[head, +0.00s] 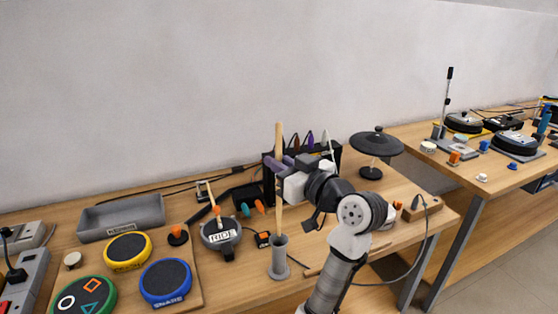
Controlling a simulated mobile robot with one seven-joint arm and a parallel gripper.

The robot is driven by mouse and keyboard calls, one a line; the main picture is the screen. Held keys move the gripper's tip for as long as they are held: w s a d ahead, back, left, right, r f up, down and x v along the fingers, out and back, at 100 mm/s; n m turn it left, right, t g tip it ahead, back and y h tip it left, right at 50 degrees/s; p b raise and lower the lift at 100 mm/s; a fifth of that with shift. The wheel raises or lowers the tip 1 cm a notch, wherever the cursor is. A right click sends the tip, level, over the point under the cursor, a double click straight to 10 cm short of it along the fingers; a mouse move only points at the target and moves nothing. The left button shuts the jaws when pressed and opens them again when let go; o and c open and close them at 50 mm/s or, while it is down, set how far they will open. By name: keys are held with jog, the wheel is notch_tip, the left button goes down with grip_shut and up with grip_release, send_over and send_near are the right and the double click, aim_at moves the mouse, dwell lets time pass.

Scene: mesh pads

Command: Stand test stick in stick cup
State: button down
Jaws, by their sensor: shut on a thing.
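The test stick (279,195) is a long pale wooden rod, upright or nearly so. My gripper (277,165) is shut on it around mid-length, with its purple fingers to the left of my wrist. The stick cup (279,261) is a narrow grey tube on a round foot, standing on the bench near its front edge. The stick's lower end lines up with the cup's mouth in the head view. I cannot tell whether the tip is inside the mouth or just above it.
A round grey device (220,233) stands left of the cup, with a small orange-marked box (263,239) between. Yellow (127,250) and blue (166,281) pads lie further left. Behind my gripper is a black rack (330,152); a dark cymbal-like disc (377,143) stands right.

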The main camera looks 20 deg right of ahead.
aim_at(280, 214)
jog(key=shift+f+b, duration=3.8)
jog(key=shift+f, duration=1.2)
jog(key=c, duration=1.4)
grip_release()
jog(key=shift+s, duration=0.1)
jog(key=b+v, duration=0.2)
jog(key=v, duration=1.1)
jog(key=shift+s+d+b, duration=0.1)
jog(key=shift+s+b, duration=0.2)
jog(key=shift+s, duration=0.05)
